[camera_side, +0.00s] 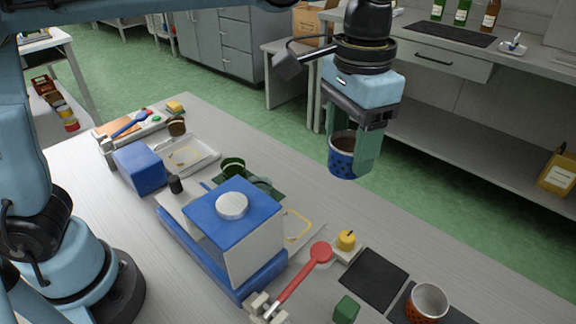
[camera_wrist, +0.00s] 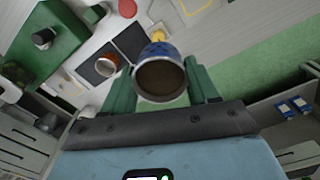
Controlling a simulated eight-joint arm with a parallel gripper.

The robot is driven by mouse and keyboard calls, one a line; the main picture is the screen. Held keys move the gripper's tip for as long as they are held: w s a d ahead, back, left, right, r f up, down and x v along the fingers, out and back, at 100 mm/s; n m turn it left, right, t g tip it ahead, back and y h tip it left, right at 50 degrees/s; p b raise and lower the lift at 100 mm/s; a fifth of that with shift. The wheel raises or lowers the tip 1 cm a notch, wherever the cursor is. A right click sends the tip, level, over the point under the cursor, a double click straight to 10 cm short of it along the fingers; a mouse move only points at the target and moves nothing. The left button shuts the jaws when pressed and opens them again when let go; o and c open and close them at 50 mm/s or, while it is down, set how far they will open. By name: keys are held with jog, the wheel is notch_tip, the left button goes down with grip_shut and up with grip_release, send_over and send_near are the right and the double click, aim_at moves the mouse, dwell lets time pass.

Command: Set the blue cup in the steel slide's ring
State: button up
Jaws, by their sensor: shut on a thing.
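The blue cup (camera_side: 341,160) has a pale rim, dark spots and a brown inside. My gripper (camera_side: 354,158) is shut on it, with green fingers on either side, and holds it upright above the far right part of the table. In the wrist view the cup (camera_wrist: 160,75) sits between the fingers, mouth towards the camera. A pale plate with a yellow outline (camera_side: 303,226) lies beside the blue-topped machine (camera_side: 262,240). I cannot tell for sure which part is the steel slide's ring; the machine hides some of that area.
An orange spotted cup (camera_side: 428,303) stands on a dark mat at the front right. Near it are another dark mat (camera_side: 374,278), a green block (camera_side: 346,309), a yellow knob (camera_side: 346,239) and a red lever (camera_side: 300,282). A white tray (camera_side: 210,154) and blue box (camera_side: 139,170) stand left.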

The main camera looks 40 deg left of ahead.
jog(key=s+a+f+n, duration=0.1)
jog(key=s+a+n, duration=0.1)
jog(key=s+a, duration=0.65)
jog(key=s+a+f+n, duration=0.25)
jog(key=s+a, duration=0.25)
jog(key=a, duration=0.7)
jog(key=shift+w+a+f, duration=0.1)
jog(key=shift+f, duration=1.95)
jog(key=shift+a+f, duration=0.1)
jog(key=shift+f, duration=1.9)
jog(key=shift+f, duration=0.55)
jog(key=shift+f, duration=0.6)
jog(key=shift+f, duration=0.25)
jog(key=shift+f, duration=0.2)
